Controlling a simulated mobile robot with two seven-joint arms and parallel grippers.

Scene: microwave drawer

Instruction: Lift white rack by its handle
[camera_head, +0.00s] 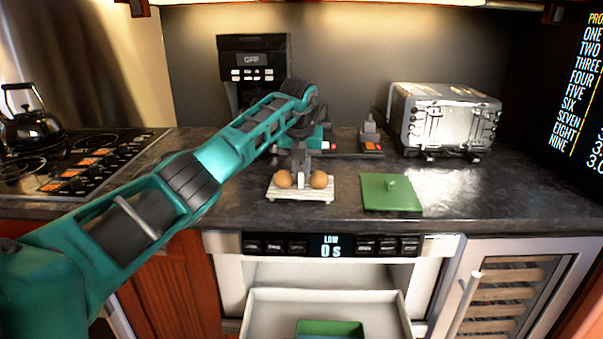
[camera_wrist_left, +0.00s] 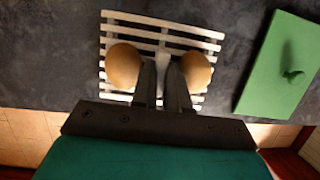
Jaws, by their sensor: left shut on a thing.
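The white slatted rack (camera_head: 301,196) lies on the dark countertop near its front edge and carries two brown eggs, a left one (camera_head: 283,179) and a right one (camera_head: 319,179). My left gripper (camera_head: 301,177) reaches down between the eggs and is shut on the rack's upright white handle. The left wrist view shows the fingers (camera_wrist_left: 163,85) closed around the pale handle (camera_wrist_left: 163,62), with an egg on either side. The rack (camera_wrist_left: 165,34) looks level. Whether it touches the counter is hard to tell. My right gripper is not in view.
A green lid (camera_head: 391,193) with a knob lies right of the rack. Below, a microwave drawer (camera_head: 325,298) is open with a green container (camera_head: 330,328) inside. A toaster (camera_head: 447,117), a coffee machine (camera_head: 252,70) and a stove with a kettle (camera_head: 36,128) stand around.

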